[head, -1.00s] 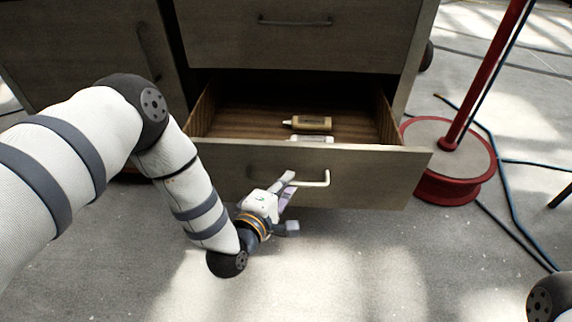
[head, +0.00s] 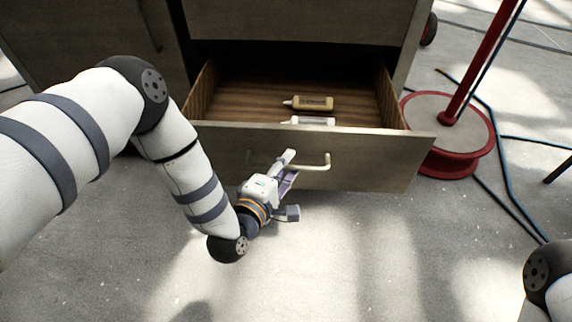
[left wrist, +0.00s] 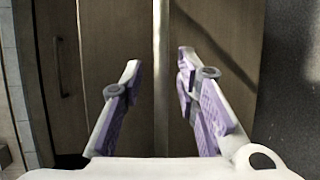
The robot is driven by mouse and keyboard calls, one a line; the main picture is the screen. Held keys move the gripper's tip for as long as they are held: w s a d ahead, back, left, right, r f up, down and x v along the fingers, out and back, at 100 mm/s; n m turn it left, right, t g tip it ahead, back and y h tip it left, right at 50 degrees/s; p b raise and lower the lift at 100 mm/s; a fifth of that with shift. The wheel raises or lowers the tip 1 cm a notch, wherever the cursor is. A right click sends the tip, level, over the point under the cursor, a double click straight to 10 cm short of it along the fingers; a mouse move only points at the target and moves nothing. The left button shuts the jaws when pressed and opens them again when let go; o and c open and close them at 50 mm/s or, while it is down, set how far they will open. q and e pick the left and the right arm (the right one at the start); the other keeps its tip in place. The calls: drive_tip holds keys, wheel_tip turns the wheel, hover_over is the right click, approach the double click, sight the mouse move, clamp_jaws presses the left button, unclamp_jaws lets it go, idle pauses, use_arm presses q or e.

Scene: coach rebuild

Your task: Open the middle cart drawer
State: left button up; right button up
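A wooden cart drawer (head: 385,152) stands pulled out below another drawer (head: 310,22) in the head view; I cannot tell from here whether it is the middle one. Its pale bar handle (head: 322,163) is on the drawer front. My left gripper (head: 287,167) is at the left end of this handle, its fingers partly covering it. In the left wrist view its two purple-lined fingers (left wrist: 157,85) are spread apart, with a pale upright strip between and beyond them. I see no firm grip. My right gripper is out of view.
A tan tube (head: 313,103) and a white tube (head: 312,121) lie in the open drawer. A red stand with a round base (head: 455,130) is right of the cart, with cables on the floor beside it. The floor (head: 380,240) before the drawer is clear.

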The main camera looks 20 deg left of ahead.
use_arm(q)
drive_tip(key=shift+s, duration=0.15)
drive_tip(key=v, duration=1.1)
drive_tip(key=shift+s, duration=0.4)
